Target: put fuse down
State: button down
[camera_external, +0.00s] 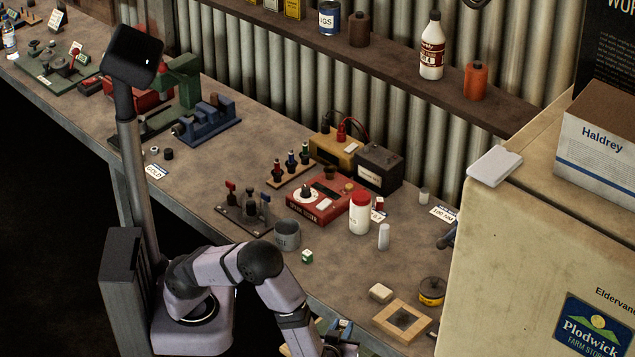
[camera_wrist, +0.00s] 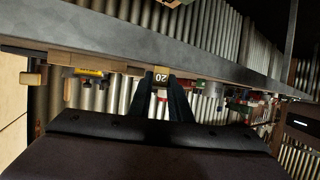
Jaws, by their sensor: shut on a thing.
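In the wrist view, my gripper (camera_wrist: 161,90) is shut on a small tan and dark block marked "20" (camera_wrist: 161,82), which looks like the fuse. The block sits between the two dark fingertips, and part of it is hidden by them. The picture is tilted, so I cannot tell whether the block touches any surface. In the external view, my arm bends down to the bottom edge near the bench front. The fingertips and the held fuse cannot be made out there.
The bench holds a red tester (camera_external: 322,200), a grey cup (camera_external: 287,235), a red-capped white jar (camera_external: 359,213), a small green-and-white cube (camera_external: 307,257), a wooden frame (camera_external: 381,318) and a yellow-and-black tin (camera_external: 431,292). A large cream cabinet (camera_external: 535,230) blocks the right. Bare bench shows between cup and frame.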

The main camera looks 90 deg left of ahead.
aim_at(341, 331)
jog(key=f+m+t, duration=0.1)
jog(key=f+m+t+h, duration=0.1)
jog(key=a+f+m+t, duration=0.1)
jog(key=shift+s+f+h+p, duration=0.1)
jog(key=shift+s+h+p, duration=0.15)
jog(key=shift+h+p, duration=0.05)
jog(key=shift+r+m+t+p, duration=0.25)
jog(key=shift+m+t+p, duration=0.15)
jog(key=shift+p, duration=0.25)
notch_tip(341, 331, up, 13)
jog(key=p, duration=1.3)
notch_tip(341, 331, down, 5)
jog(key=b, duration=0.5)
jog(key=shift+r, duration=0.15)
